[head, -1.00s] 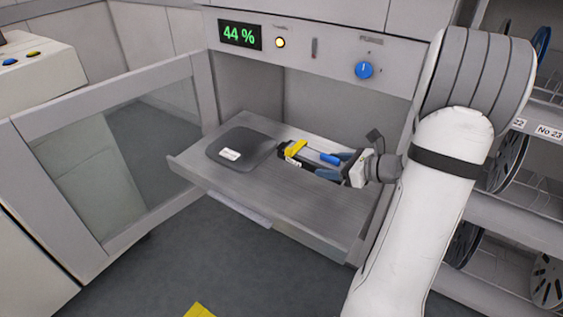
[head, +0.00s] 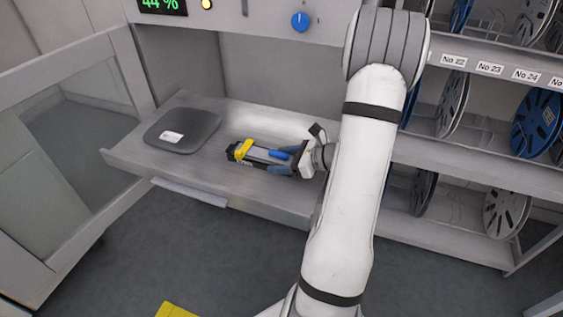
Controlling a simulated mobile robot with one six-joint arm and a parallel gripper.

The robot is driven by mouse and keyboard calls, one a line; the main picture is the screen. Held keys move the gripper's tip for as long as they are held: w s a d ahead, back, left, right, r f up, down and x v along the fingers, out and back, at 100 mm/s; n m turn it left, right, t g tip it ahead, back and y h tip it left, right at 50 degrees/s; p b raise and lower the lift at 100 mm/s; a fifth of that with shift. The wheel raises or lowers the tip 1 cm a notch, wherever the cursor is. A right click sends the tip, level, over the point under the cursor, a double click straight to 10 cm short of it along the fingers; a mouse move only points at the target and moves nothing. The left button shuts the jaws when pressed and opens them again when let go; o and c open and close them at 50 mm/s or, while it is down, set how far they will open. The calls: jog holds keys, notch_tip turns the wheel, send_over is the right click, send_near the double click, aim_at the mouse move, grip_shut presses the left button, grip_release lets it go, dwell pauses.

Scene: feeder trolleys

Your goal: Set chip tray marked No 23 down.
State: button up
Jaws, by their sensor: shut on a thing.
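The held thing (head: 262,155), probably the chip tray, is a slim grey and black block with a yellow piece (head: 241,149) across its left end. Its marking is too small to read. My gripper (head: 279,160) has blue fingers, comes in from the right and is shut on this block. The block is over the right part of the pulled-out grey shelf (head: 150,170). I cannot tell whether it touches the shelf or hangs just above it.
A dark flat rounded thing (head: 195,127) with a white label lies on the shelf, left of the held block. A clear door (head: 60,60) stands open at left. A rack (head: 470,165) of reels, labelled No 22, No 23 and No 24, stands at right.

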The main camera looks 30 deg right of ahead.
jog(key=shift+r, duration=0.1)
jog(key=o, duration=1.1)
